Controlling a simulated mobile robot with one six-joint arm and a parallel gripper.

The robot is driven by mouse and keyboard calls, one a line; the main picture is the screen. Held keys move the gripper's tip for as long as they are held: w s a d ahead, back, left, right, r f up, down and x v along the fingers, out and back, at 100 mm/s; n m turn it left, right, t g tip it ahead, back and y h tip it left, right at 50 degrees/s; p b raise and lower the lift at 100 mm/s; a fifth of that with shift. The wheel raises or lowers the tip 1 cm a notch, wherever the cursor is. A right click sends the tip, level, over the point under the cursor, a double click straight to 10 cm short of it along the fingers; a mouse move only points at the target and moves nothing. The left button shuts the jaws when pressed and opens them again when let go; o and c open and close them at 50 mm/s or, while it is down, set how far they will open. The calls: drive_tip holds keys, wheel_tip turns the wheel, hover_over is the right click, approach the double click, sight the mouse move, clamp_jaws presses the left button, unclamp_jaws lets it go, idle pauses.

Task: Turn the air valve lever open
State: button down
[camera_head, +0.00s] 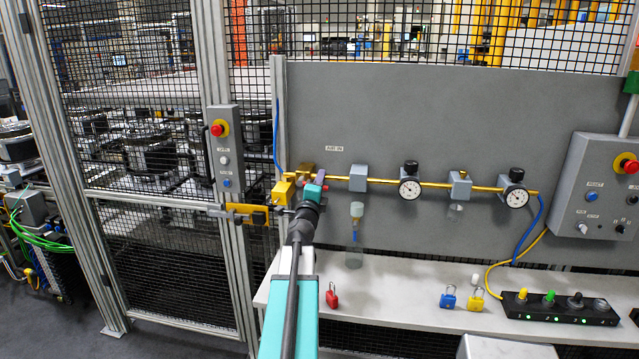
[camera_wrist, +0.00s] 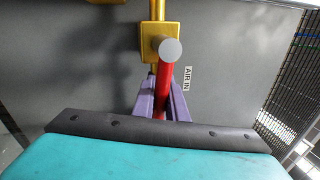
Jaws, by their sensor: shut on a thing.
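The air valve is a brass body (camera_wrist: 156,38) on a brass pipe. Its red lever (camera_wrist: 165,78) shows in the wrist view, with a round grey end (camera_wrist: 170,50) in front of the brass body. My gripper (camera_wrist: 161,100) has its purple fingers on both sides of the red lever and is shut on it. In the head view my gripper (camera_head: 319,178) is at the left end of the pipe line, by the brass valve parts (camera_head: 284,190). The label "AIR IN" (camera_head: 335,148) is on the grey panel above.
The brass line (camera_head: 390,182) runs right with two gauges (camera_head: 410,187) (camera_head: 516,197). A yellow latch (camera_head: 246,214) is on the fence gate, left of my gripper. Below, a white shelf (camera_head: 400,290) holds a red padlock (camera_head: 332,296), other padlocks and a black button box (camera_head: 560,309).

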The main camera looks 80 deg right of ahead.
drive_tip(key=shift+r+n+t, duration=0.3)
drive_tip(key=shift+r+n, duration=0.3)
drive_tip(key=shift+n, duration=0.4)
drive_tip(key=c, duration=1.8)
unclamp_jaws()
drive_tip(key=shift+o, duration=0.2)
drive_tip(key=shift+f, duration=0.1)
drive_tip(key=shift+a+f, duration=0.1)
drive_tip(key=b+v, duration=0.1)
drive_tip(key=v, duration=0.6)
drive_tip(key=shift+a, duration=0.15)
drive_tip(key=shift+s, duration=0.1)
